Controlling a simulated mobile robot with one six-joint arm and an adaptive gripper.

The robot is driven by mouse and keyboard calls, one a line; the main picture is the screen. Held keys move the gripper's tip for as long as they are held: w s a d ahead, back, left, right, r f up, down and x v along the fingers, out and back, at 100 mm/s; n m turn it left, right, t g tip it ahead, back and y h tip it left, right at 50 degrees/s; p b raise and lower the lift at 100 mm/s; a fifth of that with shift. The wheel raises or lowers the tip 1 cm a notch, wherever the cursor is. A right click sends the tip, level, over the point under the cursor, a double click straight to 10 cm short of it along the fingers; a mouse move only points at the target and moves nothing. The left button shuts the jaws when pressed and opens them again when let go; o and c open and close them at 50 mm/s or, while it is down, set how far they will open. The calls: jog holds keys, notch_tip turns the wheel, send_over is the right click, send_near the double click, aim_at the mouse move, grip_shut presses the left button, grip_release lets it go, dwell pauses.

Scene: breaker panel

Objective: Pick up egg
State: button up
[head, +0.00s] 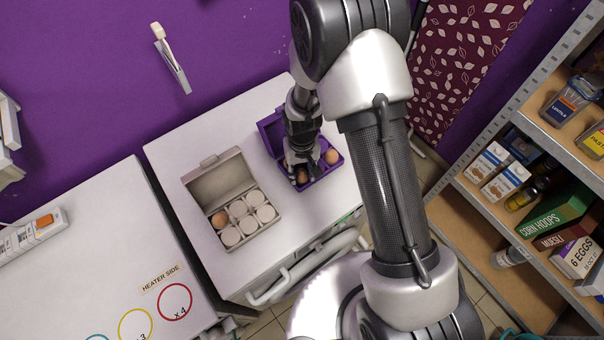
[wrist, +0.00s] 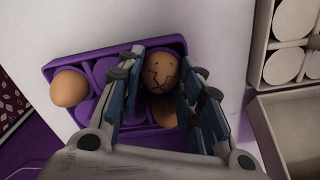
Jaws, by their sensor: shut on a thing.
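My gripper (wrist: 160,70) is shut on a brown egg with dark crack-like lines (wrist: 160,70), one finger on each side. The egg is at the purple carton (wrist: 68,66); I cannot tell whether it is lifted clear of its cup. A plain brown egg (wrist: 69,87) sits at the carton's left end in the wrist view. Another brown egg (wrist: 163,112) shows partly below the held one, between the fingers. In the head view my gripper (head: 301,165) reaches down into the open purple carton (head: 268,135), with one brown egg (head: 332,156) to its right.
A grey open carton (head: 215,180) stands left of the purple one, with one brown egg (head: 219,219) and several pale round cups. Both are on a white cabinet top (head: 165,150). A shelf of groceries (head: 545,215) is at the right. A white counter (head: 90,240) is at the left.

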aim_at(301, 171)
jog(key=shift+s+f, duration=0.1)
jog(key=shift+s, duration=0.1)
notch_tip(301, 171, up, 19)
jog(key=p, duration=0.4)
jog(key=s+a+f+b, duration=0.6)
jog(key=s+a+f, duration=0.1)
jog(key=s+a, duration=0.3)
jog(key=shift+s+a+b, duration=0.2)
jog(key=shift+s+b, duration=0.1)
jog(key=shift+s, duration=0.15)
dwell(0.5)
notch_tip(301, 171, down, 7)
jog(key=b, duration=0.5)
jog(key=shift+r, duration=0.2)
dwell(0.4)
jog(key=shift+f+b, duration=0.3)
jog(key=shift+f, duration=0.05)
dwell(0.5)
